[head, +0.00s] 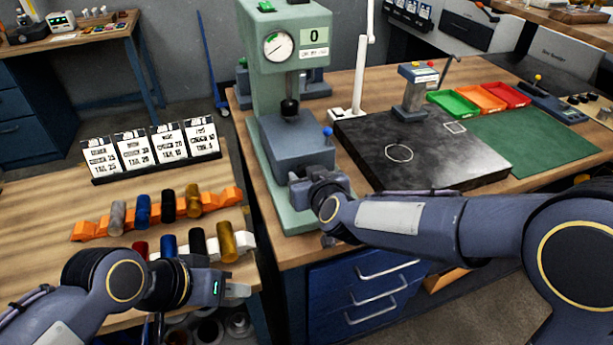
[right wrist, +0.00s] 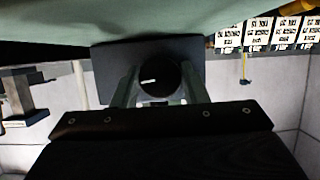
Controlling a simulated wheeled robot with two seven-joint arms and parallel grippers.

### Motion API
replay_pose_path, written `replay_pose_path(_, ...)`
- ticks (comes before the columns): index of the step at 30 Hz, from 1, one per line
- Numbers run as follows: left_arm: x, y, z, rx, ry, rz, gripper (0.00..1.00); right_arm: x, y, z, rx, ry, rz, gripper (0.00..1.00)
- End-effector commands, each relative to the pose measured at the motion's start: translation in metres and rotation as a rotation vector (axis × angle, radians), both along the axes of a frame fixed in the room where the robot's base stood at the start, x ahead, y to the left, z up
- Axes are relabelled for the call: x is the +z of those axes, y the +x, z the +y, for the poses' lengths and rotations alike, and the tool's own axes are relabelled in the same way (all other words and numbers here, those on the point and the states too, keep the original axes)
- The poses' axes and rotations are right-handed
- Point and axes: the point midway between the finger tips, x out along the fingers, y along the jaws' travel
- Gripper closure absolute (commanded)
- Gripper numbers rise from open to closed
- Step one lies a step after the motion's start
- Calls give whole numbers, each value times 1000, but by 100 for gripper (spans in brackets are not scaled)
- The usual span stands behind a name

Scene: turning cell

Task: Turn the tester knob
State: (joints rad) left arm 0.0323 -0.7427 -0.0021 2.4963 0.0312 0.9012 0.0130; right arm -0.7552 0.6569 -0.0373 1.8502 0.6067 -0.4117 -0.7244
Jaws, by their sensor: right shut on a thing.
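The tester (head: 290,40) is a green press-like machine with a dial gauge (head: 278,46) and a display reading 0. The tester knob (right wrist: 158,80) is round and black with a white mark, seen in the right wrist view in front of a dark plate (right wrist: 108,68). The mark points left. My right gripper (right wrist: 160,88) has its two fingers on either side of the knob and is shut on it. In the head view my right gripper (head: 308,182) is at the tester's front, hiding the knob. My left gripper (head: 232,290) hangs over the bench's near edge; its fingers show side-on, with nothing visible in them.
Coloured cylinders lie on an orange rack (head: 88,230) and a white rack (head: 242,240), with label cards (head: 152,148) behind. A dark slab (head: 400,150), a green mat (head: 535,138) and small trays (head: 480,97) are right of the tester.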

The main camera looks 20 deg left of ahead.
Motion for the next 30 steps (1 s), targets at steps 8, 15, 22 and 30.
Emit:
replay_pose_path(8,-40,0,0,0,0,1,64,-5,2,-1,-1,193,125,83)
replay_pose_path(15,-43,0,0,0,0,0,64,0,1,-1,-1,244,165,83)
replay_pose_path(22,-42,0,0,0,0,0,64,0,1,-1,0,242,164,54)
replay_pose_path(30,-42,0,0,0,0,0,64,0,1,-1,0,241,163,40)
